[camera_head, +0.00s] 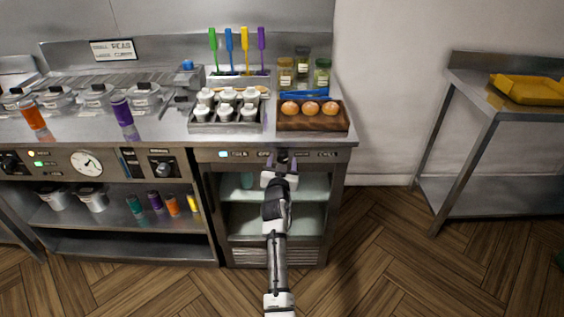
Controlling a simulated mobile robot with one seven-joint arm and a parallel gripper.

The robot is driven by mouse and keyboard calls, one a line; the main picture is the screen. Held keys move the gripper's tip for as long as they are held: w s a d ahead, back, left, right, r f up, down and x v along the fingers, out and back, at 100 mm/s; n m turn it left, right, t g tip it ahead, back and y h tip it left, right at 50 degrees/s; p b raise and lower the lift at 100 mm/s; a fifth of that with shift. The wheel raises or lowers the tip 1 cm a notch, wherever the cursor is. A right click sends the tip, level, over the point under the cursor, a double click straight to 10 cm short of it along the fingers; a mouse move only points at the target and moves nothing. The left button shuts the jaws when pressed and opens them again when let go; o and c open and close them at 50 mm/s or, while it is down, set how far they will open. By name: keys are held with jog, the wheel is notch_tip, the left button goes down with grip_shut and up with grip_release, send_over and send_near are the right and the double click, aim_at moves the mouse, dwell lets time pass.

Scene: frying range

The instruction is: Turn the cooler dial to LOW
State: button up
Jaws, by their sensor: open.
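The cooler (337,195) stands under the right end of the steel counter, with pale shelves inside. Its control strip (325,155) runs along the top front edge, with a small lit display and lettering too small to read. The cooler dial (283,156) is a small dark knob on this strip, partly hidden by my gripper. My gripper (280,164) is open, its two fingers pointing at the strip, one on each side of the dial. I cannot tell whether the fingers touch the dial. The dial's setting is not readable.
Above the strip, a wooden tray (313,126) of round orange-brown items and a rack (226,127) of white-topped containers sit near the counter edge. Another dial (162,167) and a round gauge (87,163) are left. Open floor lies right, before a steel table (490,112).

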jog(key=shift+c, duration=0.4)
jog(key=c, duration=0.9)
jog(key=shift+n, duration=0.3)
jog(key=n+b, duration=0.1)
jog(key=n, duration=0.1)
jog(key=shift+f+n, duration=0.15)
jog(key=shift+n, duration=0.25)
jog(key=n, duration=0.3)
jog(key=shift+n+t, duration=0.3)
jog(key=n, duration=0.3)
jog(key=shift+n+y+p, duration=0.3)
jog(key=shift+n+p, duration=0.65)
jog(key=shift+n, duration=1.15)
